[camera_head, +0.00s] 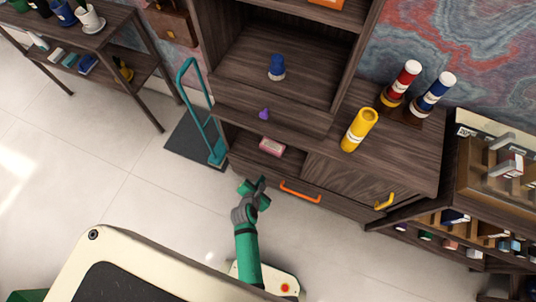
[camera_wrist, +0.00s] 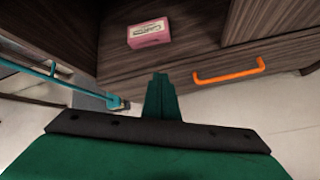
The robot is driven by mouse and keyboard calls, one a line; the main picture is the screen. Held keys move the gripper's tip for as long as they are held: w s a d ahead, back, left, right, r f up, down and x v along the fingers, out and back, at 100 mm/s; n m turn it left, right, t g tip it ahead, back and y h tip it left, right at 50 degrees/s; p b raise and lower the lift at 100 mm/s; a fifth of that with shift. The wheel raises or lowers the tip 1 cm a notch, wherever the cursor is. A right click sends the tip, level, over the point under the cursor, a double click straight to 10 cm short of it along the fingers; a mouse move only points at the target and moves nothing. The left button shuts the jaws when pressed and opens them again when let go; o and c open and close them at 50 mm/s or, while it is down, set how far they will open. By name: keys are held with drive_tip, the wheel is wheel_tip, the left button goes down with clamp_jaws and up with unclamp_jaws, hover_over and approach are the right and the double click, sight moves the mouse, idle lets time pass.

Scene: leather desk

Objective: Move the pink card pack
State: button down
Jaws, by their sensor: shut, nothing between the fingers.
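The pink card pack (camera_head: 272,147) is a small pink box with a pale label. It lies in the open compartment of the dark wooden cabinet, above the drawer with the orange handle. In the wrist view the pack (camera_wrist: 149,33) lies on the wood at the upper middle, its label facing up. My green gripper (camera_head: 256,183) is outside the cabinet, below and in front of the pack and apart from it. In the wrist view my gripper (camera_wrist: 160,80) has its fingers together, empty, pointing toward the cabinet front.
An orange drawer handle (camera_head: 300,193) is right of my gripper. A teal upright frame (camera_head: 199,120) stands at the left. Above the pack sit a small purple object (camera_head: 264,114) and a blue object (camera_head: 277,66). A yellow cylinder (camera_head: 359,130) stands on the cabinet top.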

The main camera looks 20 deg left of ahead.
drive_tip(key=w+a+n, duration=0.3)
drive_tip(key=w+n, duration=0.1)
drive_tip(key=n, duration=0.1)
approach(270, 151)
drive_tip(key=f, duration=0.2)
drive_tip(key=a+f, duration=0.1)
drive_tip(key=shift+s+f+h, duration=0.1)
drive_tip(key=shift+f+h, duration=0.3)
drive_tip(key=w, duration=0.3)
drive_tip(key=shift+w+f, duration=0.1)
drive_tip(key=shift+f, duration=0.05)
drive_tip(key=shift+w, duration=0.5)
drive_tip(key=shift+w+d, duration=0.1)
